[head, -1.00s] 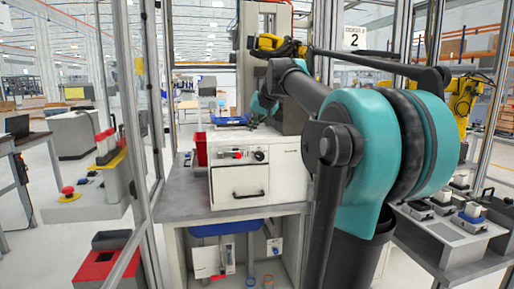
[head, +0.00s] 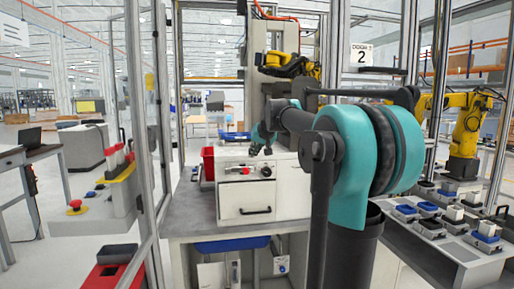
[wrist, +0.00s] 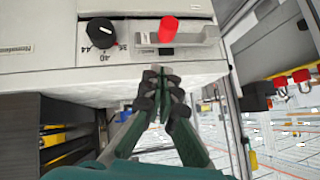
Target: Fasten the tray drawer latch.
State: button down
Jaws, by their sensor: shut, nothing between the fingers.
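The white cabinet (head: 236,197) has a drawer front with a black handle (head: 255,211). On the panel above it, a red-ended latch (head: 245,170) sits at a pale metal bracket. In the wrist view the red latch end (wrist: 168,29) stands out at the bracket, beside a black numbered dial (wrist: 102,32). My gripper (wrist: 160,76) is shut and empty, its fingertips just below the latch in that picture and apparently apart from it. In the head view my gripper (head: 262,148) is small, at the panel's upper edge. Whether the latch is fastened I cannot tell.
A red bin (head: 208,163) stands left of the cabinet, and a blue tray (head: 235,136) lies behind. Metal frame posts (head: 165,90) rise at the left. The grey worktop (head: 190,213) is clear in front of the bin. A yellow robot arm (head: 285,65) stands behind.

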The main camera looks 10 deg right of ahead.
aim_at(252, 170)
jog(key=shift+w+a+f, duration=0.1)
jog(key=shift+a+f, duration=0.1)
jog(key=shift+f, duration=0.55)
jog(key=shift+w+a+f, duration=0.15)
jog(key=shift+a+f, duration=0.1)
jog(key=shift+f, duration=0.55)
jog(key=shift+w+a+f, duration=0.1)
jog(key=shift+a+f, duration=0.1)
jog(key=shift+f, duration=0.55)
